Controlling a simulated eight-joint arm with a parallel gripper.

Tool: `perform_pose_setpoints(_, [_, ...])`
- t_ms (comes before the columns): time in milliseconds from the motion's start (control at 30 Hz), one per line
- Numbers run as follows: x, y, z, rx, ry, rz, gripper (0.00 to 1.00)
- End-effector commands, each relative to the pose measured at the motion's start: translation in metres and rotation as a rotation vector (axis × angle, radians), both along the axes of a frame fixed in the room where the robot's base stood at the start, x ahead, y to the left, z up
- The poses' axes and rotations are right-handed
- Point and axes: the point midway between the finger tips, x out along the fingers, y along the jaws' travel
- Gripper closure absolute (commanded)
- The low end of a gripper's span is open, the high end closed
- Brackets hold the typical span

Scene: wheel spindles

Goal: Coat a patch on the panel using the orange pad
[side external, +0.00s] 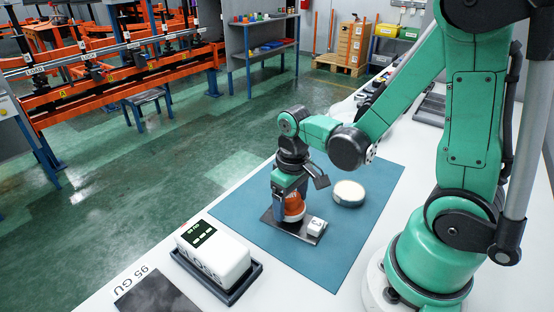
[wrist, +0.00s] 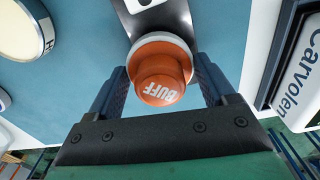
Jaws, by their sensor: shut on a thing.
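The orange pad (side external: 293,208), marked BUFF in the wrist view (wrist: 160,82), is a round orange knob with a pale base. My gripper (side external: 289,192) points down and is shut on the pad, with one finger on each side in the wrist view (wrist: 160,70). The dark grey panel (side external: 285,228) lies flat on the blue mat right under the pad, and its end shows in the wrist view (wrist: 173,22). The pad's base is at or just above the panel; I cannot tell if they touch. A small white block (side external: 316,226) sits at the panel's right end.
A round pale-topped tin (side external: 348,192) stands on the blue mat (side external: 345,235) right of the panel. A white box with a dark display (side external: 214,252) sits in a black tray (side external: 232,293) at front left. A dark plate (side external: 158,294) lies nearby. The mat's front is clear.

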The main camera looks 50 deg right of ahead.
Motion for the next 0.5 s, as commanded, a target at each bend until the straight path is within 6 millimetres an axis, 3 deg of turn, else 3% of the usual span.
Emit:
perform_pose_setpoints(167, [0.001,-0.011,0.006,0.000,0.001,0.001,0.66])
perform_pose_setpoints(200, [0.005,-0.012,0.000,0.000,0.004,0.001,0.66])
perform_pose_setpoints(500, [0.004,-0.011,0.030,0.000,0.003,0.001,0.66])
